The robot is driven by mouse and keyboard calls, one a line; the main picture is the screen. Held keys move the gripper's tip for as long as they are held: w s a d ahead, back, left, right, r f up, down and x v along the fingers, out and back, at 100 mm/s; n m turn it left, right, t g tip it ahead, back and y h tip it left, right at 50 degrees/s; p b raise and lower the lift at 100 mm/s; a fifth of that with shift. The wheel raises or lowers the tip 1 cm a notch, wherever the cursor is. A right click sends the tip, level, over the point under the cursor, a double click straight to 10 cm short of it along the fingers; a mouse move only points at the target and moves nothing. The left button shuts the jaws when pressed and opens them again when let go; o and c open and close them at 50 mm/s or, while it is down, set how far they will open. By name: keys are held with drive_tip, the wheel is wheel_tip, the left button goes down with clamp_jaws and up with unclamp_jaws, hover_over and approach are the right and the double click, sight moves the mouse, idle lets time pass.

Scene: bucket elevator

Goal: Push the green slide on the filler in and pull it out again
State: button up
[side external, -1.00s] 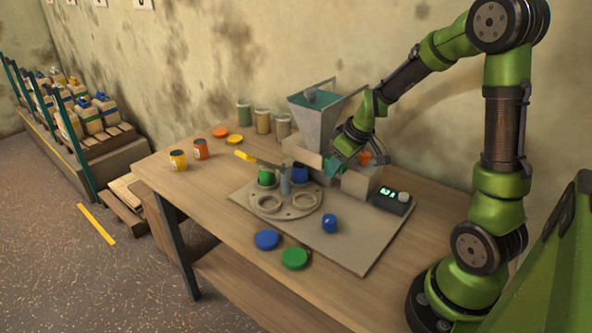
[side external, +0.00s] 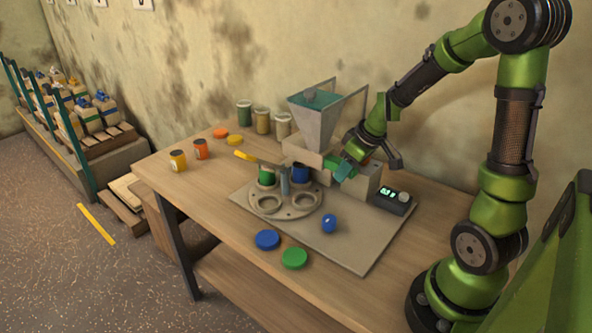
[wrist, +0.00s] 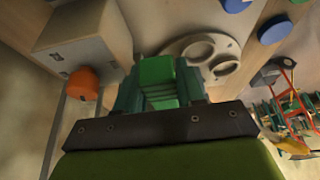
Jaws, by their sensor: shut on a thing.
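The filler (side external: 312,127) is a grey hopper with teal contents above a beige box body, near the back of the bench. My gripper (side external: 343,170) is at the filler's right front, shut on the green slide (side external: 331,162). In the wrist view the green slide (wrist: 157,78) lies between the two teal fingers of my gripper (wrist: 158,88). The slide's far end and how deep it sits in the filler cannot be told.
A round turntable (side external: 286,212) with a green jar (side external: 266,176) and a blue jar (side external: 300,173) stands in front of the filler. A lit display box (side external: 391,201) is at right. A blue knob (side external: 329,223) and loose lids lie nearby. An orange knob (wrist: 82,83) is beside my gripper.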

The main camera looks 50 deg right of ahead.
drive_tip(key=shift+s, duration=1.35)
drive_tip(key=shift+f, duration=0.1)
idle(0.6)
drive_tip(key=o, duration=0.7)
drive_tip(key=shift+c, duration=0.2)
drive_tip(key=w+r+v, duration=0.1)
drive_tip(key=w+v, duration=0.1)
drive_tip(key=v, duration=0.9)
drive_tip(key=shift+r, duration=0.35)
drive_tip(key=shift+w, duration=0.1)
